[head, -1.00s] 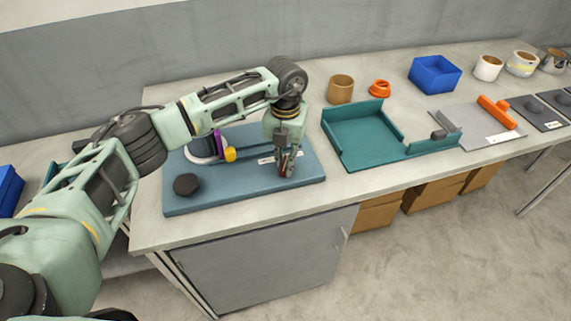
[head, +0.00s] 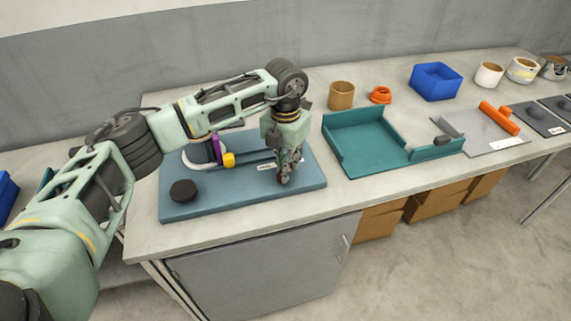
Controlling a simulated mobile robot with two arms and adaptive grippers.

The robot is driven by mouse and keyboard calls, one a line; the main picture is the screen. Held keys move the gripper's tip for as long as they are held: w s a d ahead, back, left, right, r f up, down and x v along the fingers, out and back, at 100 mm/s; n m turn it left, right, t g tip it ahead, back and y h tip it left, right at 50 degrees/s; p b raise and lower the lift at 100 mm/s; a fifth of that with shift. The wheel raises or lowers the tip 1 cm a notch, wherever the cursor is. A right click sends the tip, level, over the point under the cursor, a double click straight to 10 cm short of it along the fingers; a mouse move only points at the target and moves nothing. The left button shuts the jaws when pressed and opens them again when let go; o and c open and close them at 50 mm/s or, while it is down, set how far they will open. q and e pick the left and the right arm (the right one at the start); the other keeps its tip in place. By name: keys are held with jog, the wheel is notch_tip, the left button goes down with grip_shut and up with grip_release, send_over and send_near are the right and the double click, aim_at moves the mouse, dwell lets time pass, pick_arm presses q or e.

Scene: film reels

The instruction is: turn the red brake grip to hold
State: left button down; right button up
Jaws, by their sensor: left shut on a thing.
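My left gripper (head: 285,179) points down over the right part of the blue-grey board (head: 235,198) on the bench. It is shut on the red brake grip, which is mostly hidden by the fingers; only a little red shows at the fingertips. A small white label (head: 265,167) lies on the board just left of the gripper, partly covered and too small to read. How far the grip is turned cannot be told. My right gripper is not in view.
A teal tray (head: 365,148) stands to the right. Behind are a tan cup (head: 341,95), an orange ring (head: 380,95) and a blue bin (head: 435,82).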

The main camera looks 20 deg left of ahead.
pick_arm(q)
jog(key=shift+w+r, duration=0.1)
jog(key=c, duration=1.8)
grip_release()
jog(key=shift+o, duration=0.2)
notch_tip(320, 180, up, 12)
